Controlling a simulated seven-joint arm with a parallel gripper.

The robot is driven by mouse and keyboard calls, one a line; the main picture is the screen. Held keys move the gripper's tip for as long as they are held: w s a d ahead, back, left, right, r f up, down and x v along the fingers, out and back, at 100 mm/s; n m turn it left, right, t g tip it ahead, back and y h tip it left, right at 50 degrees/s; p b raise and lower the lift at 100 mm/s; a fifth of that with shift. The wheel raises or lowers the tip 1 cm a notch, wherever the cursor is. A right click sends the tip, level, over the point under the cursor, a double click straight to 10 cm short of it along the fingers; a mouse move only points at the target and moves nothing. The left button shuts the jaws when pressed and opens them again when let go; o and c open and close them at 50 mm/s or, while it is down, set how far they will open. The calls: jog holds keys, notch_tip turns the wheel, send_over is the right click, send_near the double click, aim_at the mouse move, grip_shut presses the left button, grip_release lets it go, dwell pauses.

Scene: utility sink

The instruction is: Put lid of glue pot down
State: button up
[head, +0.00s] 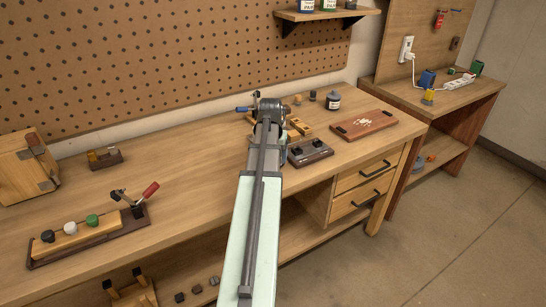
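A small dark grey pot with a pale label (333,101) stands upright on the workbench, right of my arm's far end; it may be the glue pot. Its top looks dark, and it is too small to tell whether a lid is on it. My arm reaches over the bench and hides its own end. My gripper's fingers are hidden behind the arm, so I cannot see whether they hold a lid.
A reddish-brown board (364,124) lies right of my arm. A dark block holder (310,152) sits nearer. Small knobs (298,99) stand near the pot. A blue-handled item (242,109) is left of the arm's end. The bench (190,165) has clear room left of my arm.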

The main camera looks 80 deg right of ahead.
jog(key=shift+f, duration=0.35)
jog(key=o, duration=1)
jog(key=shift+f, duration=0.1)
jog(key=r, duration=0.4)
jog(key=a+r, duration=0.1)
jog(key=r, duration=0.3)
jog(key=a+r, duration=0.1)
jog(key=r, duration=0.3)
jog(key=shift+r, duration=0.1)
